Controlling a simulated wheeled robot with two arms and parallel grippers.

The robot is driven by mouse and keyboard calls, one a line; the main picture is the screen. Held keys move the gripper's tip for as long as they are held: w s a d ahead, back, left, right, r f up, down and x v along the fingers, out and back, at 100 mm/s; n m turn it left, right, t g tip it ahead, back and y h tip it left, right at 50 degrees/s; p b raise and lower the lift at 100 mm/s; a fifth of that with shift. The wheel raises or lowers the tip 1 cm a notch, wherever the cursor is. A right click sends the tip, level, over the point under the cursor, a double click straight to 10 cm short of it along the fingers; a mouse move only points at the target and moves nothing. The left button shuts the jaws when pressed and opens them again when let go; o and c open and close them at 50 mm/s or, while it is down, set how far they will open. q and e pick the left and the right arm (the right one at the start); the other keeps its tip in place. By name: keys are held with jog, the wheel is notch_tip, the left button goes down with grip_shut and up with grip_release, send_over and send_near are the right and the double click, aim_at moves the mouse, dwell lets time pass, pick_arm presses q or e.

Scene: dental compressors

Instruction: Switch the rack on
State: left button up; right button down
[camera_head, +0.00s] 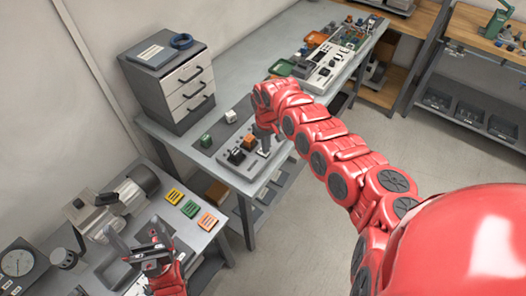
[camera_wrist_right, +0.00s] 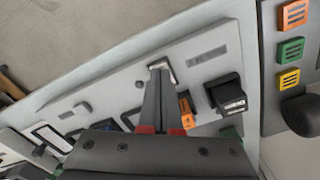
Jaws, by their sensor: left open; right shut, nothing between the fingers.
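A grey panel (camera_head: 236,173) with switches lies on the far bench; it also fills much of the right wrist view (camera_wrist_right: 205,37). It carries an orange switch (camera_head: 236,156) and a black switch (camera_head: 250,143). The orange one (camera_wrist_right: 186,108) and the black one (camera_wrist_right: 228,95) show beside my fingers in the wrist view. My right gripper (camera_wrist_right: 160,68) is shut and empty, its tips at a small metal-coloured piece on the panel; I cannot tell whether they touch it. In the head view its tips (camera_head: 264,150) point down over the panel. My left gripper (camera_head: 150,260) is open and empty over the near bench.
A drawer cabinet (camera_head: 180,84) stands behind the panel. Green and white blocks (camera_head: 206,141) sit beside it. The near bench has yellow, green and orange tiles (camera_head: 190,208), a motor-like machine (camera_head: 100,210) and a gauge (camera_head: 18,262). Open floor (camera_head: 300,220) lies to the right.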

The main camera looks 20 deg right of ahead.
jog(key=shift+s+f+b, duration=0.1)
jog(key=shift+f+b, duration=0.3)
jog(key=shift+f, duration=0.2)
dwell(0.3)
jog(key=shift+r+p, duration=0.8)
jog(key=shift+p, duration=0.05)
notch_tip(320, 180, up, 2)
jog(key=shift+r+p, duration=0.25)
jog(key=shift+p, duration=0.7)
notch_tip(320, 180, up, 3)
jog(key=p, duration=0.2)
jog(key=shift+p, duration=0.3)
jog(key=shift+f, duration=0.1)
